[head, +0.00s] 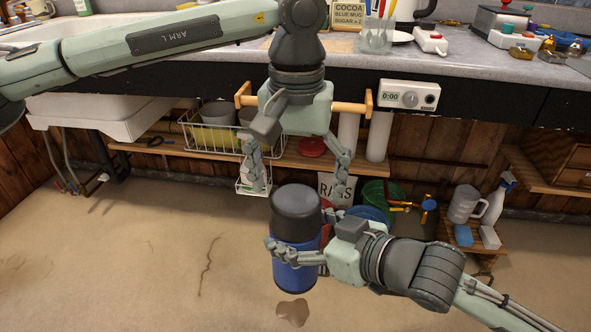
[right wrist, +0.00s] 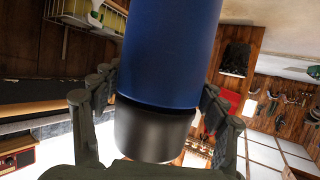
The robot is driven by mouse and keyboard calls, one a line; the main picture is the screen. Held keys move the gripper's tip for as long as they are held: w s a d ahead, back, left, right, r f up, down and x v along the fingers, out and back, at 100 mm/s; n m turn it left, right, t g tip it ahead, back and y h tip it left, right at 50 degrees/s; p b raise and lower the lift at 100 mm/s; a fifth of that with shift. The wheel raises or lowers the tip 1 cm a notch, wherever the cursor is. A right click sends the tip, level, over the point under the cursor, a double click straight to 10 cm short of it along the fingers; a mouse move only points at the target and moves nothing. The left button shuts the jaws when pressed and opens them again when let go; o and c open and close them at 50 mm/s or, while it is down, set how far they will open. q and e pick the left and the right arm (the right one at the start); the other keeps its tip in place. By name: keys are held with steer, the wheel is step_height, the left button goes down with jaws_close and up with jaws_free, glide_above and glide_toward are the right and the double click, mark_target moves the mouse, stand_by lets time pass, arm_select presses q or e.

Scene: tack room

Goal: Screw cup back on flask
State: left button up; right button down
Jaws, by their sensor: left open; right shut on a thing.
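The flask (head: 297,272) has a blue body and stands upright, held in the air above the floor. The dark grey cup (head: 296,214) sits on its top, in line with the body; I cannot tell how tightly it is seated. My right gripper (head: 297,256) is shut around the blue body, below the cup. In the right wrist view the blue body (right wrist: 171,50) passes between the fingers, with a dark grey part at one end. My left gripper (head: 299,180) is open and empty, pointing down just above the cup, with a finger on each side.
A counter (head: 455,65) runs across the back with several items on it. Below it are a wooden shelf (head: 395,169) with a wire basket (head: 215,136), a timer box (head: 408,96) and a green bucket (head: 379,190). A small stand (head: 488,243) is at right. The floor at left is clear.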

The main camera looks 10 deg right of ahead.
arm_select(q)
steer(key=n, duration=0.5)
steer(key=shift+r, duration=0.3)
steer(key=n, duration=0.3)
steer(key=shift+r, duration=0.15)
steer(key=n, duration=0.4)
steer(key=shift+r+n, duration=0.25)
steer(key=shift+n, duration=0.15)
steer(key=n, duration=0.2)
steer(key=shift+r+n, duration=0.15)
steer(key=shift+n, duration=0.25)
steer(key=n, duration=0.4)
steer(key=shift+r+n, duration=0.25)
steer(key=shift+n, duration=0.15)
steer(key=n, duration=0.6)
steer(key=shift+r+n, duration=0.35)
steer(key=shift+n, duration=0.05)
